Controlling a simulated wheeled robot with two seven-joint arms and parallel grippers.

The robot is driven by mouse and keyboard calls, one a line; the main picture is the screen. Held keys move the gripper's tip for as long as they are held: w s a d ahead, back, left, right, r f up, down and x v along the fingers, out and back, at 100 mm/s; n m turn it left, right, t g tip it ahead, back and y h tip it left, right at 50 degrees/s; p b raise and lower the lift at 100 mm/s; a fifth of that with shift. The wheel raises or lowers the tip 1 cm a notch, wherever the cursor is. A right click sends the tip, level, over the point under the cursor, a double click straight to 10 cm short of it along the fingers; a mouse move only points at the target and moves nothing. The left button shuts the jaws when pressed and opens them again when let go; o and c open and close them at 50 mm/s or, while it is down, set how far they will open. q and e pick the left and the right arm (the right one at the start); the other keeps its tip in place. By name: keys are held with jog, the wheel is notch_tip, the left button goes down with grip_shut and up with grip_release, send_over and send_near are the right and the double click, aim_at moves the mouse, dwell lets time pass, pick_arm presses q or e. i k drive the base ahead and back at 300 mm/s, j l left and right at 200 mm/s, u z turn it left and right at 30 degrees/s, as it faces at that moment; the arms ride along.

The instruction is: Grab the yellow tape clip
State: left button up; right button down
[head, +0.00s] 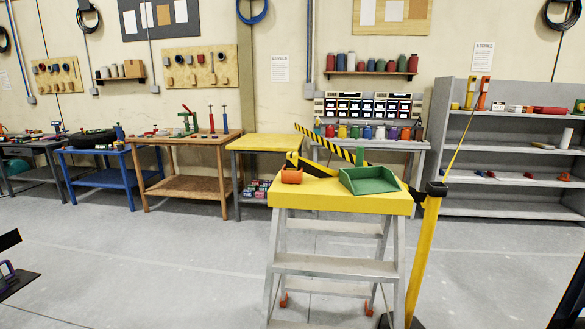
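A yellow-and-black striped tape (345,152) runs slantwise above the yellow top of a step stool (335,196), behind a green open tray (370,181). A yellow post (426,245) with a black head stands at the stool's right. Dark parts of what seems my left gripper (14,262) show at the left edge, with a purple piece by them. A dark part of my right arm shows at the bottom right corner. Both are far from the stool.
A thin yellow strip (463,135) rises from the post's head. Behind are a yellow-topped table (270,142), a wooden bench (182,139), a blue bench (100,150) and grey shelves (515,115). The grey floor (150,265) left of the stool is clear.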

aim_at(291, 157)
jog(key=i+j+u, duration=0.1)
jog(key=j+u, duration=0.25)
jog(key=i+j+u, duration=0.15)
jog(key=j+u, duration=0.15)
jog(key=j, duration=0.15)
jog(key=i+j+u, duration=0.15)
jog(key=j+u, duration=0.2)
jog(key=i+j, duration=0.3)
jog(key=i+j+u, duration=0.15)
jog(key=i, duration=0.3)
jog(key=i+j, duration=0.35)
jog(key=i+z, duration=0.2)
jog(key=z, duration=0.25)
jog(key=i+z, duration=0.25)
jog(key=z, duration=0.2)
jog(key=i+j+z, duration=0.1)
jog(key=z, duration=0.4)
jog(key=i+j+z, duration=0.25)
jog(key=z, duration=0.2)
